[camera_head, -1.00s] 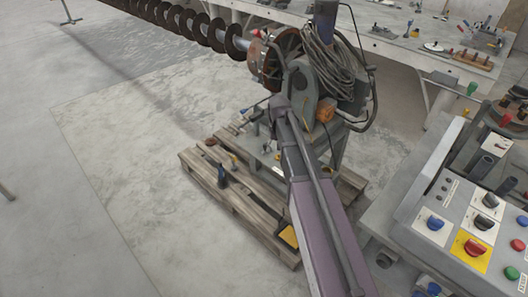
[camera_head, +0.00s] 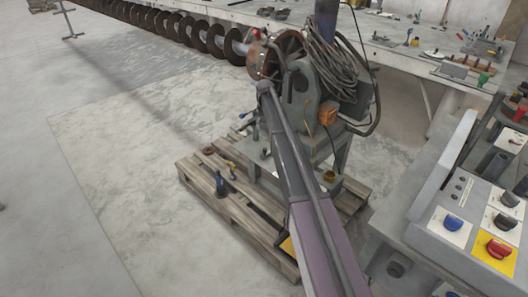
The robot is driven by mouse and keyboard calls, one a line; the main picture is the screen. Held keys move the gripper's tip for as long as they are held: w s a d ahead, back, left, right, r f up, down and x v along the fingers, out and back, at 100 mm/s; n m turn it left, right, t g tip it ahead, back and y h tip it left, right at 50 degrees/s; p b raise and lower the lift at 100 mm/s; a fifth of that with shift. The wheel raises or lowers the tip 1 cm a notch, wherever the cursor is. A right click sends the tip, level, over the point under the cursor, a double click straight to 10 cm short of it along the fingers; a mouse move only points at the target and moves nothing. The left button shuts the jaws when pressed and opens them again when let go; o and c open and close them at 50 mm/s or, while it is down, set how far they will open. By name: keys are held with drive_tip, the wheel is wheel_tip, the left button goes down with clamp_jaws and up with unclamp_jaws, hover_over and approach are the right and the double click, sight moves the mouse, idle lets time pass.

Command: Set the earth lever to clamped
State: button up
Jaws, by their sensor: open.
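The positioner (camera_head: 330,82) stands on a wooden pallet (camera_head: 200,186), with a long auger (camera_head: 186,29) running from its round chuck to the upper left. I cannot pick out the earth lever for certain. A small dark lever-like part (camera_head: 246,115) sticks out left of the positioner's stand, and a small red-tipped part (camera_head: 257,34) sits by the chuck. Both are too small to read a position from. My arm crosses in front of the stand and hides part of it.
A control console (camera_head: 465,215) with coloured knobs stands at the right. A workbench (camera_head: 400,52) with tools runs along the back. Small items, including a dark bottle-like one (camera_head: 221,185), stand on the pallet. The floor (camera_head: 110,190) at the left is clear.

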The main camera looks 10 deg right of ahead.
sight(265, 149)
drive_tip(key=shift+f, duration=0.15)
wheel_tip(265, 149, down, 13)
drive_tip(key=b, duration=1.3)
drive_tip(key=shift+f+b, duration=0.2)
drive_tip(key=shift+b, duration=0.2)
idle(0.3)
clamp_jaws()
drive_tip(key=shift+a, duration=0.25)
drive_tip(key=shift+d, duration=0.15)
